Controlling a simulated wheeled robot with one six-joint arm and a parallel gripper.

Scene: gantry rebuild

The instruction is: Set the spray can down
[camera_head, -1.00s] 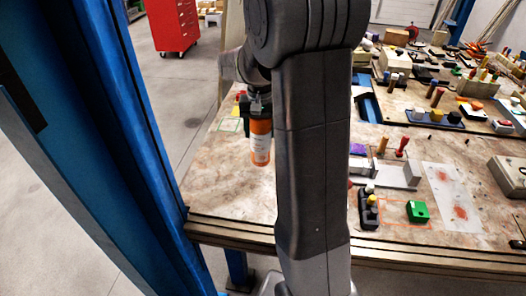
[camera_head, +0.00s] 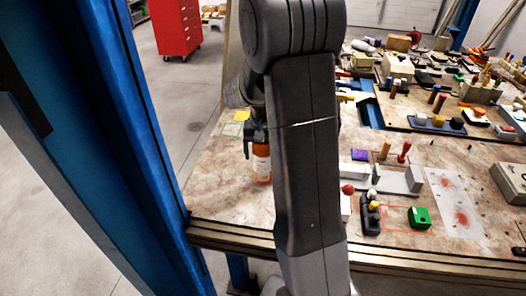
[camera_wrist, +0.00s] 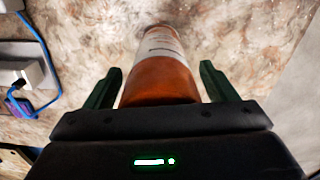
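The spray can (camera_head: 261,163) is orange with a white label. It stands upright on the worktable (camera_head: 225,190), near the left edge, just left of my arm in the head view. In the wrist view the can (camera_wrist: 163,70) lies between the two fingers of my gripper (camera_wrist: 161,72). A narrow gap shows between the can and each finger, so the gripper is open around it. My arm covers most of the gripper in the head view, and the can's top is partly hidden.
A green block (camera_head: 419,217) lies right of my arm, near a grey holder (camera_head: 400,180) and a red-topped tool (camera_head: 404,152). A blue post (camera_head: 125,140) rises at the left. Bare tabletop surrounds the can on its left and front.

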